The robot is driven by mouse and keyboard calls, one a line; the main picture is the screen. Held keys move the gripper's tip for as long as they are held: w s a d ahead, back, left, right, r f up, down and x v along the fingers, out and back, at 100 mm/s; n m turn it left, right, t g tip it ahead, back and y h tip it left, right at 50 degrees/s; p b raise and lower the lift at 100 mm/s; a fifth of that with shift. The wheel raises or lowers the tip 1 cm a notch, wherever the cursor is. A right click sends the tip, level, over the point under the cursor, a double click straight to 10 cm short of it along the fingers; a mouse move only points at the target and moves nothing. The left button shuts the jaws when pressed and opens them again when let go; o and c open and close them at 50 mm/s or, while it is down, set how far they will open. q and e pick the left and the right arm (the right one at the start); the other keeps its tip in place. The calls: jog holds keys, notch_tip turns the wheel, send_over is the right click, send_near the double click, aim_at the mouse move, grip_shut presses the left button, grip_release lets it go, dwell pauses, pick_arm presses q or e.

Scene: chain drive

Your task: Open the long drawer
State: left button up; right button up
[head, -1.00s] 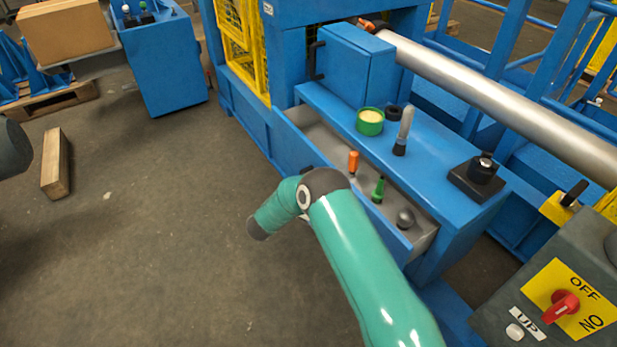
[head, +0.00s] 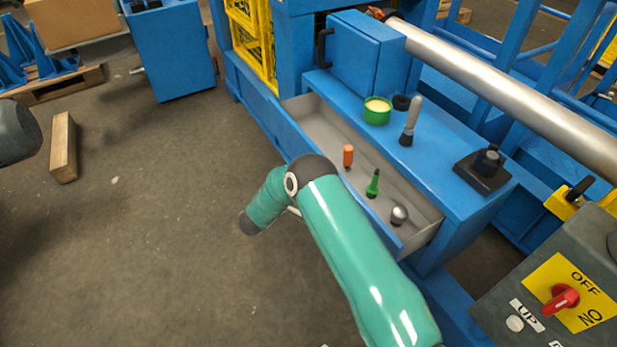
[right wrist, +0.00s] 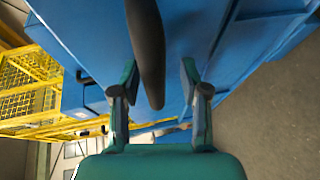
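The long drawer (head: 295,138) is out of the blue machine bench, its grey inside exposed. It holds an orange-handled tool (head: 348,155), a green tool (head: 373,184) and a silver-topped knob (head: 399,215). My teal right arm (head: 350,240) reaches across the drawer's front and hides part of it; its gripper does not show in the head view. In the right wrist view my right gripper (right wrist: 158,95) has its fingers apart, one on each side of a dark handle bar (right wrist: 147,45). Gaps show beside the bar. My left gripper is out of view.
A green tin (head: 377,111), a grey-handled tool (head: 411,122) and a black block (head: 483,170) stand on the bench top. A control box with a red switch (head: 560,300) is at lower right.

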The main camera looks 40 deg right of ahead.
jog(key=shift+r, duration=0.1)
jog(key=shift+a, duration=0.25)
jog(key=v, duration=1.1)
jog(key=shift+a, duration=0.25)
jog(key=shift+s+d, duration=0.1)
